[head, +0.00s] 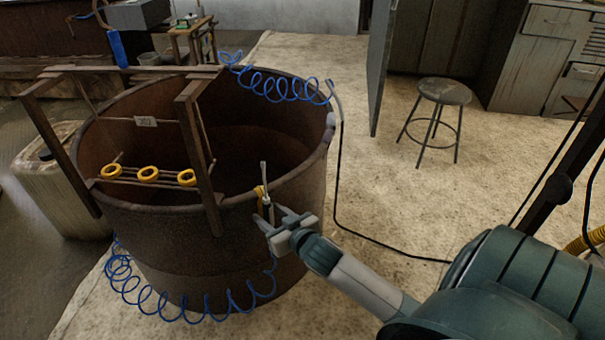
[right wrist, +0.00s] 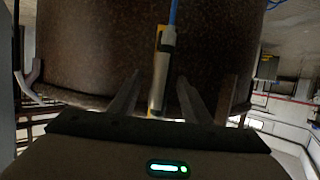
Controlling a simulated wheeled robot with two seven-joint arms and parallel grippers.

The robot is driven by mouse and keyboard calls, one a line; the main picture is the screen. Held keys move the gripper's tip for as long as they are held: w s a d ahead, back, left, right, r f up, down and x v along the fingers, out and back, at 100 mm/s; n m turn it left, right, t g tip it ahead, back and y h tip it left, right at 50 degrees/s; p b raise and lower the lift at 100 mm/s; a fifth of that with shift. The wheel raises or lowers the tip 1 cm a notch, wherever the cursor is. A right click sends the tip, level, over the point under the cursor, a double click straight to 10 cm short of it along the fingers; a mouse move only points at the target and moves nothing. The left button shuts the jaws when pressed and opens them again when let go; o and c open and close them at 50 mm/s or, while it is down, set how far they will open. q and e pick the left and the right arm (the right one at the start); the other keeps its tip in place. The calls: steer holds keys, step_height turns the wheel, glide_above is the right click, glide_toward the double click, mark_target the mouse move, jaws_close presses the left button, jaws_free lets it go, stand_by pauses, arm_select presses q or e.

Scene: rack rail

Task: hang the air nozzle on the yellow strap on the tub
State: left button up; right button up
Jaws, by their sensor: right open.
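The air nozzle (head: 264,172) stands upright at the tub's near right rim, its thin pale tip pointing up. The yellow strap (head: 260,195) is on the tub (head: 240,250) right beside it. In the right wrist view the grey nozzle (right wrist: 159,85) lies against the yellow strap (right wrist: 159,34), with a blue hose (right wrist: 173,12) at its end. I cannot tell whether the strap goes around it. My right gripper (head: 269,214) is open at the nozzle. In the right wrist view the nozzle shows between the spread fingers (right wrist: 158,98), with gaps on both sides. My left gripper is out of view.
A brown frame (head: 190,130) with several yellow rings (head: 148,174) stands over the tub's left side. Blue coiled hose (head: 180,308) hangs down the tub's front; another coil (head: 285,90) lies along the back rim. A stool (head: 444,92) stands on open floor at right.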

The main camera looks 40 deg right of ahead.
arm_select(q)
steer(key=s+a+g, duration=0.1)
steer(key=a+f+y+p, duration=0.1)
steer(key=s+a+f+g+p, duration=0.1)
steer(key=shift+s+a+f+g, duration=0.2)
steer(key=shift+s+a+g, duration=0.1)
arm_select(e)
steer(key=v, duration=1.7)
steer(key=shift+s+r, duration=0.15)
steer(key=shift+s, duration=0.05)
steer(key=shift+a, duration=0.1)
steer(key=s+a+f+n+g+y, duration=0.2)
steer(key=s+a+f+g, duration=0.3)
steer(key=s+a+f, duration=0.3)
steer(key=s+a+f+n+g+y, duration=0.15)
steer(key=s+a+f+g, duration=0.3)
steer(key=a+f, duration=0.45)
arm_select(q)
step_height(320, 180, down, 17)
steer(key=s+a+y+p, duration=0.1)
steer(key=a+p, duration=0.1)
steer(key=p, duration=1.2)
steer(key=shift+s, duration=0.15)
arm_select(e)
step_height(320, 180, down, 16)
steer(key=s+d+h, duration=0.1)
steer(key=s, duration=0.1)
steer(key=shift+d, duration=0.3)
